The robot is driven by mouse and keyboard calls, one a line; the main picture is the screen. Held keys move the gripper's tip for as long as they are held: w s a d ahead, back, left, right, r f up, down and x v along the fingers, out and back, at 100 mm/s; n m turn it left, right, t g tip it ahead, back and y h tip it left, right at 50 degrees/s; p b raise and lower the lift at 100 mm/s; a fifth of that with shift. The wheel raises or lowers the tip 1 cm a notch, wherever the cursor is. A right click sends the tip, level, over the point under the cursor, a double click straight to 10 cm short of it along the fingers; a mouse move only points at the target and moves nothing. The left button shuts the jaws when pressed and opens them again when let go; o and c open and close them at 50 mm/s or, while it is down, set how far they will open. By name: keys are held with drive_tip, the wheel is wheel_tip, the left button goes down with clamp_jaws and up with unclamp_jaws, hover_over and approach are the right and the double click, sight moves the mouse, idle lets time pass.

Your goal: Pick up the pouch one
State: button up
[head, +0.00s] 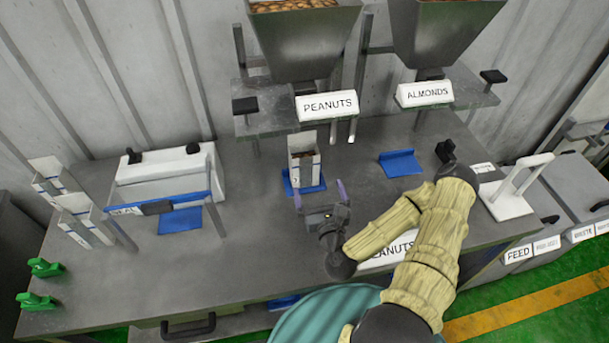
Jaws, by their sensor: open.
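A white open-topped pouch or carton (304,163) stands upright on a blue mat (290,186) below the peanuts hopper. Something brownish shows at its opening, and there is a small dark mark low on its front. I cannot tell for sure that this is the pouch one. My gripper (325,189) is open and empty.
The peanuts hopper (305,42) and almonds hopper (440,30) hang over the bench (240,250). A blue tray (400,163) lies empty at right. A white sealer-like machine (165,175), folded white cartons (75,212) and green clamps (42,285) are at left. A white stand (508,198) is at right.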

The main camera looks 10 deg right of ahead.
drive_tip(key=w+b, duration=0.2)
drive_tip(key=b, duration=0.1)
drive_tip(key=p, duration=0.4)
approach(302, 144)
drive_tip(key=w, duration=0.2)
drive_tip(key=shift+w+d+r, duration=0.1)
drive_tip(key=shift+d+r, duration=0.1)
drive_tip(key=shift+r, duration=0.1)
drive_tip(key=shift+w+a+f+p, duration=0.15)
drive_tip(key=shift+w+p, duration=0.5)
drive_tip(key=shift+w, duration=0.65)
drive_tip(key=shift+w+a+f+p, duration=0.15)
drive_tip(key=shift+w+p, duration=0.45)
drive_tip(key=shift+w, duration=0.7)
drive_tip(key=shift+d, duration=0.15)
